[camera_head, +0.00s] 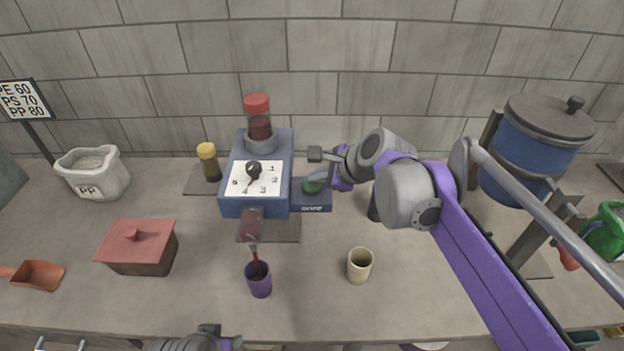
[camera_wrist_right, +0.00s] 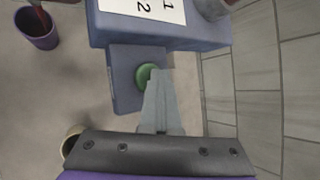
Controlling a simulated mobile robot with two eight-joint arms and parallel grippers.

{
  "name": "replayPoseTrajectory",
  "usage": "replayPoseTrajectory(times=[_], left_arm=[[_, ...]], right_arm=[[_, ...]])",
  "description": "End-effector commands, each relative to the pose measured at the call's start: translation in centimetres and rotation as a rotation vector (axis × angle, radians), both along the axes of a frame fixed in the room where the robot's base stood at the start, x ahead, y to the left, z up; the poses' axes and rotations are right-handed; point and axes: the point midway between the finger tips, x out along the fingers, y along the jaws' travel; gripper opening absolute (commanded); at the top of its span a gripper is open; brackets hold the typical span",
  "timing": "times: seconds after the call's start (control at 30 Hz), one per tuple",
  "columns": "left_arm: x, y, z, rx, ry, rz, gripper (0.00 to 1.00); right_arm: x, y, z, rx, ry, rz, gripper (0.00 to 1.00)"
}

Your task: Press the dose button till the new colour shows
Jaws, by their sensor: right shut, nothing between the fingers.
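The blue dosing machine (camera_head: 238,205) stands at the back middle, with a red-lidded jar (camera_head: 258,118) on top and a numbered dial (camera_head: 265,185) on its face. The round green dose button (camera_head: 312,187) sits on a blue pad at its right side. It also shows in the right wrist view (camera_wrist_right: 144,75). My right gripper (camera_wrist_right: 157,78) is shut and empty, its fingertips at the button and covering part of it. They appear to touch it. Dark red material shows at the chute (camera_head: 251,226) and above the purple cup (camera_head: 259,281), which stands below it. My left gripper is not clearly visible.
A beige cup (camera_head: 359,266) stands right of the purple one. A red-lidded box (camera_head: 138,247), an orange scoop (camera_head: 38,275) and a PP sack (camera_head: 93,174) are at left. A yellow-capped bottle (camera_head: 209,162) is beside the machine. A blue lidded vessel (camera_head: 530,150) stands at right.

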Motion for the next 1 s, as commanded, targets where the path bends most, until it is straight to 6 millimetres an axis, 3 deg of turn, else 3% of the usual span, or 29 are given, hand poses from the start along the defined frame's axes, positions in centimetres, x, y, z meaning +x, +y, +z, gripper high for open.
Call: replayPoseTrajectory(times=[0.5,1.0], left_arm=[[0.5,0.0,2.0,0.000,-0.009,0.000,0.50],[0.6,0.0,2.5,0.000,-0.011,0.000,0.50]], right_arm=[[0.0,0.0,2.4,-0.001,0.000,0.001,0.00],[0.0,0.0,3.1,0.000,0.000,0.000,0.00]])
